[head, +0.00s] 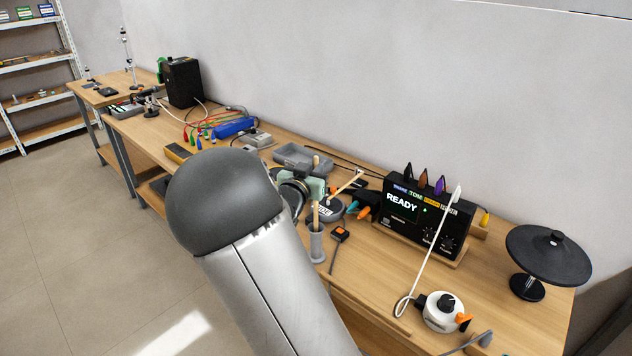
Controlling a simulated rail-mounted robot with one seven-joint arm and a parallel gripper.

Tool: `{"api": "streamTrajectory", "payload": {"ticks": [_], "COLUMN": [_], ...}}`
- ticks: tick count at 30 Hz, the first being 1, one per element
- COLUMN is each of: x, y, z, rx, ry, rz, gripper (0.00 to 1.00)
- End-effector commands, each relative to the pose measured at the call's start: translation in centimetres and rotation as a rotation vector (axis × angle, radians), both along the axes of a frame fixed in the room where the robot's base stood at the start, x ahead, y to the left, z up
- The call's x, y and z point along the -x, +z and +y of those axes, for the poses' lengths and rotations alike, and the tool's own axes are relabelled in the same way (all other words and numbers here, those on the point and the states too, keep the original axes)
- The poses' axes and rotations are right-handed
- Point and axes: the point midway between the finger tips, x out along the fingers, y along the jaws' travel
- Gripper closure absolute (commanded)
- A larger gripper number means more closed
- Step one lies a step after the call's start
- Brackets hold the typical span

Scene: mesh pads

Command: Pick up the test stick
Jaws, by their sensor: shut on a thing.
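The test stick (316,213) is a light wooden rod. It stands roughly upright, with its lower part at the mouth of a grey cylindrical holder (317,243). Its upper end shows above my gripper. My gripper (316,188) is shut on the stick above the holder. My arm hides part of the gripper and the bench to the left of it. I cannot tell whether the lower end is still inside the holder or just behind its rim.
A second pale stick (347,186) slants near a dark round pad (328,209) beside the gripper. A black module reading READY (402,203) stands to the right, with a white knobbed unit (442,312) and a black cymbal-like pad (548,256). A grey tray (303,157) lies behind.

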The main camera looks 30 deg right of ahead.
Motion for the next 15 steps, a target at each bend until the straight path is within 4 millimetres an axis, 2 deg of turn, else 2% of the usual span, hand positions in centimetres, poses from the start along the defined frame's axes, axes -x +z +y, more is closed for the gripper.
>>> {"api": "streamTrajectory", "payload": {"ticks": [1,6,15], "x": [0.0,0.0,0.0], "y": [1.3,5.1,10.8], "z": [0.0,0.0,0.0], "rx": [-0.004,-0.005,-0.003], "ry": [0.002,0.000,0.001], "rz": [-0.007,-0.007,-0.003], "gripper": [1.00,1.00,1.00]}}
